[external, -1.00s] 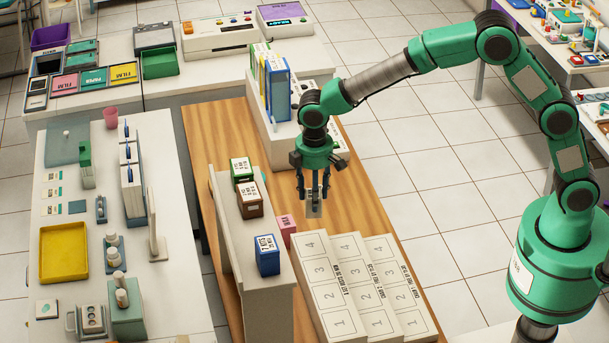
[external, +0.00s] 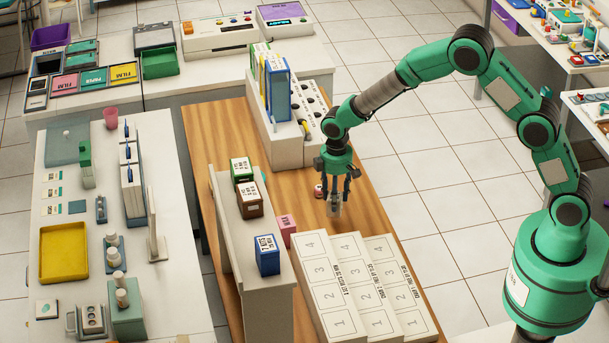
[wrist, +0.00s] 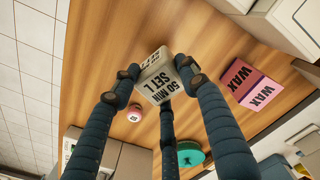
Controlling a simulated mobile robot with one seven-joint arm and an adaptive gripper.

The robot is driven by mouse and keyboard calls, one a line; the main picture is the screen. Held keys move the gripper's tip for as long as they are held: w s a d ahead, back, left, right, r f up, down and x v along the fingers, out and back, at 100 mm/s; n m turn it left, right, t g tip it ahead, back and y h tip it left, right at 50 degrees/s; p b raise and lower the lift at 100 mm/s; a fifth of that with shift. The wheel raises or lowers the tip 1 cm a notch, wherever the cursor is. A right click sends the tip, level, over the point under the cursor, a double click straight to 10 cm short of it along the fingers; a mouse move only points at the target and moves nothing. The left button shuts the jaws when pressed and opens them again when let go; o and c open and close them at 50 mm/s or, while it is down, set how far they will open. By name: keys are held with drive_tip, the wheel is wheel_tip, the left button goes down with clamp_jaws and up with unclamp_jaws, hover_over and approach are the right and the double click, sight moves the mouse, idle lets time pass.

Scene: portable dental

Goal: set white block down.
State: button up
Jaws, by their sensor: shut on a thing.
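My gripper (external: 337,196) has its dark fingers closed around the white block (external: 334,210), over the wooden table. In the wrist view the white block (wrist: 158,78) sits between the fingertips of my gripper (wrist: 158,82), tilted in the picture, with black print reading "50 MIN SET L". Its lower end is close to the wood, but I cannot tell whether it touches. The fingers partly hide it in the external view.
White numbered trays (external: 331,282) stand in front. A pink WAX block (external: 287,224) is to the left, beside a raised shelf (external: 262,308). A small round pink-and-white item (external: 318,191) lies near my fingers. Bare wood (external: 372,212) is free to the right.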

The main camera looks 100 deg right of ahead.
drive_tip(key=shift+d, duration=0.1)
idle(0.3)
drive_tip(key=w+d+f+b, duration=0.1)
drive_tip(key=w+d+b, duration=0.1)
drive_tip(key=w+d, duration=0.7)
drive_tip(key=w, duration=0.3)
drive_tip(key=shift+w+d+f, duration=0.15)
drive_tip(key=shift+w+f, duration=0.1)
drive_tip(key=shift+w, duration=0.15)
drive_tip(key=shift+f+b, duration=0.5)
drive_tip(key=shift+f, duration=1.2)
drive_tip(key=shift+f, duration=0.1)
drive_tip(key=o, duration=1.6)
drive_tip(key=shift+c, duration=0.2)
